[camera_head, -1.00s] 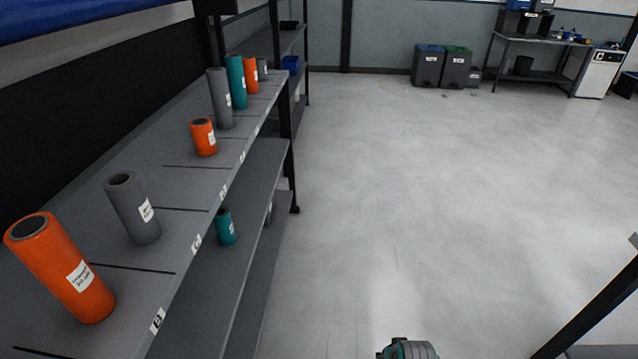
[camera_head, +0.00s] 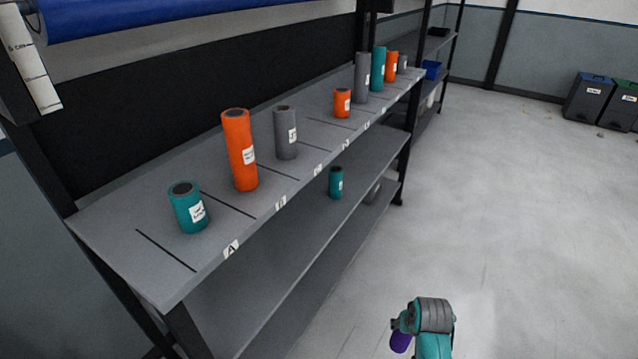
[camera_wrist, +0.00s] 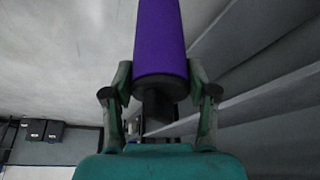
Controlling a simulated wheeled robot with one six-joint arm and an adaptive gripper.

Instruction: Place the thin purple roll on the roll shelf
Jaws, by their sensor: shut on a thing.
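The purple roll (camera_wrist: 160,45) is between the fingers of my gripper (camera_wrist: 160,88) in the wrist view. My gripper is shut on it near one end, and the roll's other end runs out of the top of the picture. In the head view a small part of the purple roll (camera_head: 400,342) shows below my arm's wrist at the bottom; my fingers are hidden there. The grey roll shelf (camera_head: 135,215) stands to the left, with rolls upright on its top board. My gripper is apart from it, over the floor side.
On the top board stand a short teal roll (camera_head: 188,210), a tall orange roll (camera_head: 240,155), a grey roll (camera_head: 286,135) and several more farther back. A small teal roll (camera_head: 336,183) stands on the lower board. The floor (camera_head: 500,200) at right is clear.

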